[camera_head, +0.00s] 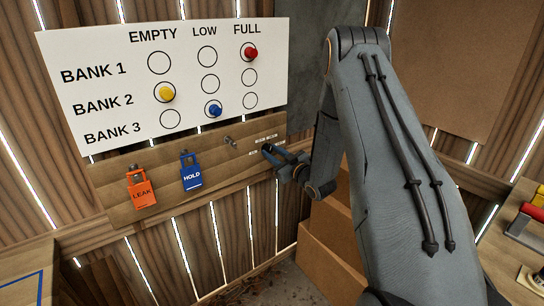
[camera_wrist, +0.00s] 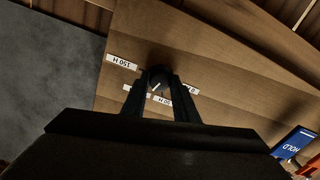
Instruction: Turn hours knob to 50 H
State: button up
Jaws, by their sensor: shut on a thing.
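The hours knob (camera_wrist: 158,75) is small, round and dark, on a wooden board, in the upper middle of the wrist view. A short white mark shows on it, slanting toward the lower left of that view. My gripper (camera_wrist: 157,84) is shut on the knob, one finger on each side. Small white labels surround the knob, upside down; one reads 150 H (camera_wrist: 122,62). The others are partly covered by my fingers and hard to read. In the head view my gripper (camera_head: 269,150) is at the right end of the board (camera_head: 225,165), and the knob is hidden.
A blue HOLD tag (camera_head: 191,177) and an orange LEAK tag (camera_head: 142,194) hang left on the board, with a small metal fitting (camera_head: 230,142) nearer my gripper. Above is a white bank panel (camera_head: 110,50) with coloured pegs. Cardboard boxes (camera_head: 330,240) stand below.

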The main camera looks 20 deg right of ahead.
jog(key=n+b, duration=0.2)
jog(key=n, duration=0.2)
jog(key=shift+d+n, duration=0.1)
jog(key=shift+n, duration=0.2)
jog(key=shift+n+b, duration=1.15)
jog(key=shift+n, duration=1.45)
jog(key=o, duration=1.1)
jog(key=shift+c, duration=0.2)
jog(key=b+v, duration=0.1)
jog(key=v, duration=0.6)
jog(key=shift+s, duration=0.4)
jog(key=shift+d, duration=0.15)
